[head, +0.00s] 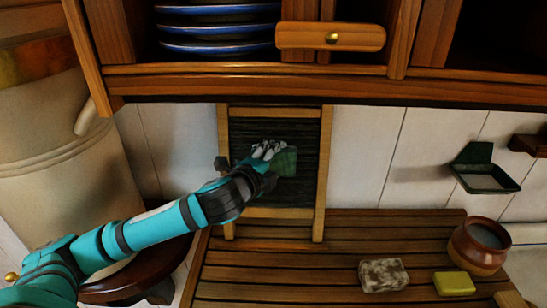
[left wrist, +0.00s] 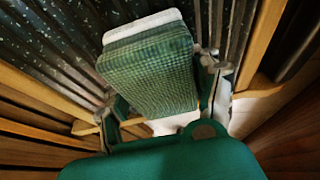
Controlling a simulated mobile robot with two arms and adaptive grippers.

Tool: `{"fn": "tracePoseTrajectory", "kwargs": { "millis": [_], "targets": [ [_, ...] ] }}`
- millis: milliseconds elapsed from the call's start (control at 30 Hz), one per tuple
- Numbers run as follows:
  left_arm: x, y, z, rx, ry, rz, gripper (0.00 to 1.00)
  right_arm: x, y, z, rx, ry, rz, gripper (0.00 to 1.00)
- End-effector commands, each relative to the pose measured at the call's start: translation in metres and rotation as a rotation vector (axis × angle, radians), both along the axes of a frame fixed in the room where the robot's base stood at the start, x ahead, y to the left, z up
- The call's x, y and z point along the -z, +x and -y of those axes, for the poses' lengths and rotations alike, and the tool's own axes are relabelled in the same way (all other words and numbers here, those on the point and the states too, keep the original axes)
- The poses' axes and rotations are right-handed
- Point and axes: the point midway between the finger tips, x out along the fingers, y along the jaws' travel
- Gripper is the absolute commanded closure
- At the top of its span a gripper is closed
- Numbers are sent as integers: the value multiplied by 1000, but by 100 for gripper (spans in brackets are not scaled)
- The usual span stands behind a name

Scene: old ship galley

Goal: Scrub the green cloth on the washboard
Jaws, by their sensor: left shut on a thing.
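The washboard (head: 237,145) leans upright against the white wall, with a wooden frame and a dark ribbed panel. In the left wrist view its ribs (left wrist: 62,45) run behind the cloth. My left gripper (head: 268,158) is shut on the green cloth (head: 286,162), in front of the ribbed panel. In the left wrist view the green cloth (left wrist: 150,72) is a folded, checked pad with a white edge, between the two fingers of the gripper (left wrist: 160,100). I cannot tell whether it touches the ribs. My right gripper is not in view.
The washboard stands on a slatted wooden counter (head: 250,275). A mottled block (head: 383,274), a yellow block (head: 454,283) and a brown pot (head: 480,245) stand at the right. A wooden shelf (head: 240,85) with blue plates (head: 218,30) overhangs above. A large cream vessel (head: 65,170) is at left.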

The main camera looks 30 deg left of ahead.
Motion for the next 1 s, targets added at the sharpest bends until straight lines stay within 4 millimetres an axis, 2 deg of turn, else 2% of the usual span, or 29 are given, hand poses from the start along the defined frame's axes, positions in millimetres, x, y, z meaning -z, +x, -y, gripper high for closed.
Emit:
{"fn": "tracePoseTrajectory", "kwargs": {
  "millis": [167,500,767,1000],
  "targets": [
    [6,-1,0,-2,0,-2,79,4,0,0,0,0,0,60],
    [35,-9,4,-1,1,-3,79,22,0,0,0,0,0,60],
    [42,-11,5,-2,0,-1,79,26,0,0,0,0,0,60],
    [63,-15,7,-1,-1,-3,79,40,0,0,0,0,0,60]
  ]
}}
